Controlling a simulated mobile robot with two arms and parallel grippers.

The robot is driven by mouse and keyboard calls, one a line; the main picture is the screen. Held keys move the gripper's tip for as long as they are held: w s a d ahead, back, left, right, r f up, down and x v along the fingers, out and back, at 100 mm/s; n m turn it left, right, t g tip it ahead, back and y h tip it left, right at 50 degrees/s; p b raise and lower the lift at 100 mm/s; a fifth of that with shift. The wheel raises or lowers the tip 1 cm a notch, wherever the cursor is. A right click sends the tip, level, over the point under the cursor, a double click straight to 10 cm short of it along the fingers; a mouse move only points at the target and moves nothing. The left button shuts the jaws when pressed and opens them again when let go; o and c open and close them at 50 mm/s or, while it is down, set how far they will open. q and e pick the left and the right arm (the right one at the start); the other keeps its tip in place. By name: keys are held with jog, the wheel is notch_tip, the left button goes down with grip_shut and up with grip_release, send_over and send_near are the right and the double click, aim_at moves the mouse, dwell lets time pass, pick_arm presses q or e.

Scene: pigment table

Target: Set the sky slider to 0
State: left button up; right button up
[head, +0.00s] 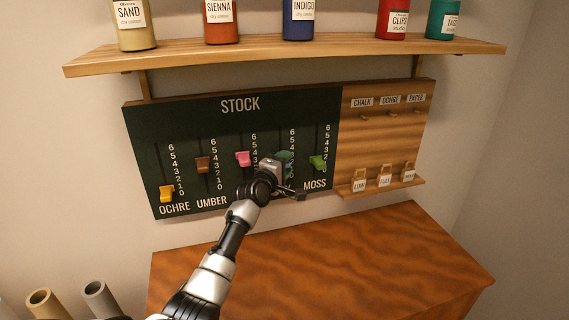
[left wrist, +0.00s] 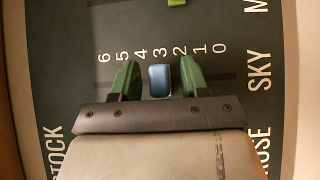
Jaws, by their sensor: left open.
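The blue sky slider knob (left wrist: 159,81) sits near the 3 mark of its scale in the left wrist view. The word SKY (left wrist: 259,72) is printed beyond the 0 end. My left gripper (left wrist: 159,82) is open, with one green finger on each side of the knob along the scale. Small gaps show between the fingers and the knob. In the head view my left gripper (head: 284,160) is at the stock board (head: 240,122) and hides the sky knob. My right gripper is in neither view.
The green moss knob (head: 318,163) is right of the gripper and the pink knob (head: 243,158) left of it. Umber (head: 202,165) and ochre (head: 166,193) knobs are farther left. Hooks and tags are on the wooden panel (head: 384,140). The wooden top (head: 330,255) below is bare.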

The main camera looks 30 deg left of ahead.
pick_arm(q)
jog(key=shift+w, duration=0.1)
grip_shut()
jog(key=shift+f, duration=0.1)
notch_tip(320, 180, down, 8)
jog(key=b, duration=0.6)
jog(key=shift+b, duration=0.3)
jog(key=shift+d, duration=0.1)
jog(key=shift+c, duration=0.5)
grip_release()
jog(key=shift+f, duration=0.1)
jog(key=shift+o, duration=0.5)
